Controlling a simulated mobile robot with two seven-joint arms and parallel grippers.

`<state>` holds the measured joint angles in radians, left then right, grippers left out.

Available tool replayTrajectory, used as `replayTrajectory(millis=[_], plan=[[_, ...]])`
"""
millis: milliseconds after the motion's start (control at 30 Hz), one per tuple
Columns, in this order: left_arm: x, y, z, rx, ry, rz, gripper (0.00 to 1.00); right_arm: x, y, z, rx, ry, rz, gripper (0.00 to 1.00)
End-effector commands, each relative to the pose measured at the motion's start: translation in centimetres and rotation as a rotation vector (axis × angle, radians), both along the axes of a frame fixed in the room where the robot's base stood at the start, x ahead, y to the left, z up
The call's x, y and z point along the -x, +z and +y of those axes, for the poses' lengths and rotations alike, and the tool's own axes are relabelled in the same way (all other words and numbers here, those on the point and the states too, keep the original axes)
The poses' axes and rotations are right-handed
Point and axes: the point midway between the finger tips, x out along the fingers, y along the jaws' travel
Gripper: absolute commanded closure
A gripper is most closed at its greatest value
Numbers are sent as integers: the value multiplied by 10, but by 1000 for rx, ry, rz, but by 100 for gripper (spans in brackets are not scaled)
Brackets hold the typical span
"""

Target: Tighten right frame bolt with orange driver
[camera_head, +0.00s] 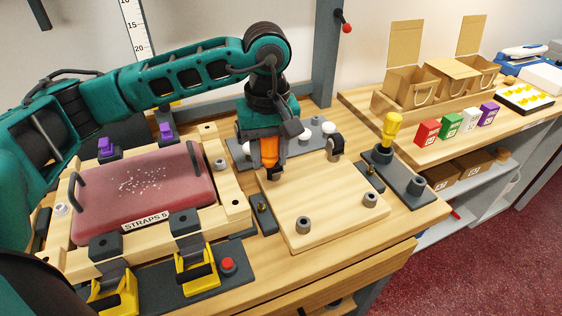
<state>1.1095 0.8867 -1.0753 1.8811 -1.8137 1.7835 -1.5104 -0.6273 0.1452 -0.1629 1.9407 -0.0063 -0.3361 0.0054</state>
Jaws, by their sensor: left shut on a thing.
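My left gripper (266,143) points down and is shut on the orange driver (268,160), over the back left part of the pale wooden board (325,195). The driver's dark lower end shows below the jaws; I cannot tell whether it touches the board. A small brass bolt (262,207) stands in a dark plate at the board's left edge. Another brass bolt (371,168) stands in a dark plate at its right edge. The driver is apart from both bolts. My right gripper is not in view.
A yellow-handled driver (391,132) stands in a dark holder right of the board. A wooden frame (235,208) with a pink pad (150,190) marked STRAPS 5 lies left, with yellow clamps (197,268) and a red button (228,264) in front. Grey posts stand on the board.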

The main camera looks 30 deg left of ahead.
Motion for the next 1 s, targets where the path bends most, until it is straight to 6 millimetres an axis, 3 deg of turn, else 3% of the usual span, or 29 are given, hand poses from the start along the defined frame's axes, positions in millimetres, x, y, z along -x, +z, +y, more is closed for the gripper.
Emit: replayTrajectory(millis=[1000], plan=[[-4,44,109,-8,1729,-9,93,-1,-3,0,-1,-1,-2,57]])
